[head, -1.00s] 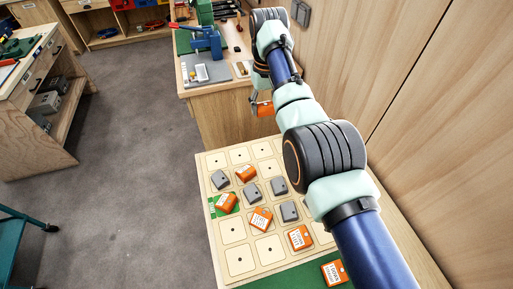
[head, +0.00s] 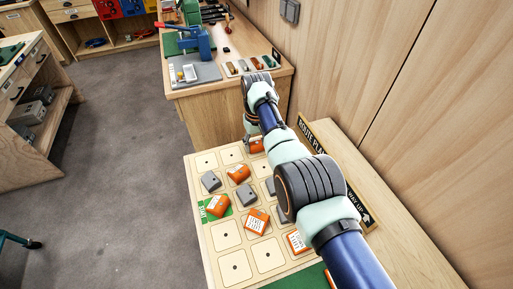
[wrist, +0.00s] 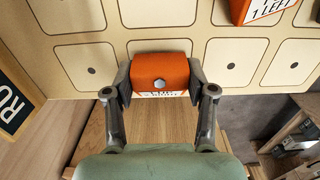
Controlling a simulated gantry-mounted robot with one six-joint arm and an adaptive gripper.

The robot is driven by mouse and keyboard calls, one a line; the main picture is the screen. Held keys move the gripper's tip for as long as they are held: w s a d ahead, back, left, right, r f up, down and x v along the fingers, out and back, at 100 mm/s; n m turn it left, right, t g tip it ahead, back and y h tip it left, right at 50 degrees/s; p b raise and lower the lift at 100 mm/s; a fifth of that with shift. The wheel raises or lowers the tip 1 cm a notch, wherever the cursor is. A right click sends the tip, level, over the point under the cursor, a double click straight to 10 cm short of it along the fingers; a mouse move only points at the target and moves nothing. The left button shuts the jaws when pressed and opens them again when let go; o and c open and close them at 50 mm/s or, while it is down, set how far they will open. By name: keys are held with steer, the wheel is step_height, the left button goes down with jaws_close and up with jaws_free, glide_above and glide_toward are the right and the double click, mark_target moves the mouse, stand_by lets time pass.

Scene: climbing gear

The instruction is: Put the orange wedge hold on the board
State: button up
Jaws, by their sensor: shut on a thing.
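My gripper (wrist: 160,88) is shut on an orange wedge hold (wrist: 160,72) with a grey bolt head on its face and a white printed label on its near side. One finger is on each side of it. In the head view the held orange wedge hold (head: 256,145) shows at the far edge of the board, partly hidden by my arm. The pale board (head: 228,235) has rounded squares with dark centre holes. In the wrist view the held hold overlaps the board's edge, beside empty squares (wrist: 92,70). I cannot tell whether it touches the board.
Several other orange holds (head: 256,221) and grey holds (head: 210,182) sit on the board. One orange hold (head: 218,206) lies on a green square. A route sign (head: 312,135) stands along the right side. A wooden bench (head: 215,105) with tools stands beyond the board.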

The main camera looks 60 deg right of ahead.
mark_target(256, 142)
steer(key=shift+f, duration=0.45)
steer(key=o, duration=1.2)
steer(key=shift+c, duration=0.2)
step_height(256, 142, up, 12)
steer(key=p, duration=0.4)
steer(key=shift+r, duration=0.1)
